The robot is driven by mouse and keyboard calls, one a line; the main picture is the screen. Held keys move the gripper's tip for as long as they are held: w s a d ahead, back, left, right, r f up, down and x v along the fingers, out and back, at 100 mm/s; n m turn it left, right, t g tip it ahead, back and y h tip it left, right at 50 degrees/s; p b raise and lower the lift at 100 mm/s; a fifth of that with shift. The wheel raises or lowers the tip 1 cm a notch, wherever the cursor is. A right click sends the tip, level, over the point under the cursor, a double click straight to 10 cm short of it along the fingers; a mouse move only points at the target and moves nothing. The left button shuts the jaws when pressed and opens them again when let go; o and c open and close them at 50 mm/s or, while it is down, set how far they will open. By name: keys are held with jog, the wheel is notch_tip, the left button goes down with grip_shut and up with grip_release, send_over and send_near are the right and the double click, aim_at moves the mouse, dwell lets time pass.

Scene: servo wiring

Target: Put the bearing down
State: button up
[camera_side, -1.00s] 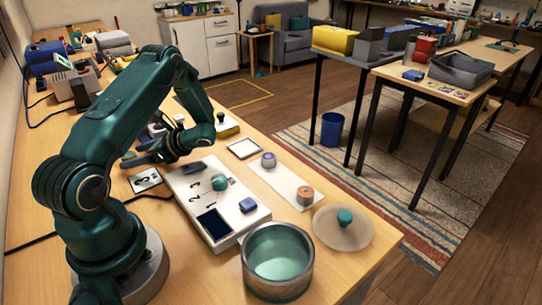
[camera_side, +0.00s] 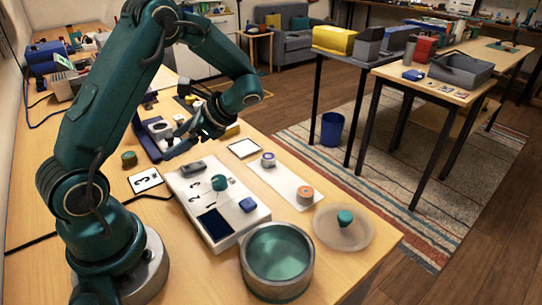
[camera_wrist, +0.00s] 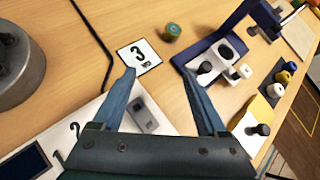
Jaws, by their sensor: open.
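A small round green and brown piece, which I take as the bearing (camera_side: 129,158), stands on the wooden table at the far left corner of a white card marked 3 (camera_side: 145,180). In the wrist view the bearing (camera_wrist: 172,31) is just beyond the card (camera_wrist: 138,54), apart from my fingers. My gripper (camera_side: 178,140) is to the right of the bearing in the side view, raised above the table. In the wrist view my gripper (camera_wrist: 160,74) has its two fingers wide apart with nothing between them.
A white board (camera_side: 238,219) with a dark screen and several parts lies in front. A round bowl (camera_side: 308,270) and a disc (camera_side: 330,237) are at the front right. A black cable (camera_wrist: 92,30) runs left of the card.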

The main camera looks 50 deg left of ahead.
jog(key=s+d+r+n+t+h, duration=0.1)
jog(key=d+r+n+t+h, duration=0.1)
jog(key=d+t, duration=0.2)
jog(key=s+d+r+n+t+h, duration=0.1)
jog(key=d+r+n+t+h, duration=0.1)
jog(key=d, duration=0.7)
jog(key=s+d+r+n+t+h, duration=0.1)
jog(key=d+r+n+t+h, duration=0.2)
jog(key=d, duration=0.4)
jog(key=r+t, duration=0.1)
jog(key=t, duration=0.1)
jog(key=shift+d+t+h, duration=0.25)
jog(key=shift+t+h, duration=0.05)
jog(key=shift+t, duration=0.1)
jog(key=shift+o, duration=0.4)
jog(key=shift+s+d+r, duration=0.1)
jog(key=shift+d+r, duration=0.1)
jog(key=shift+d, duration=0.15)
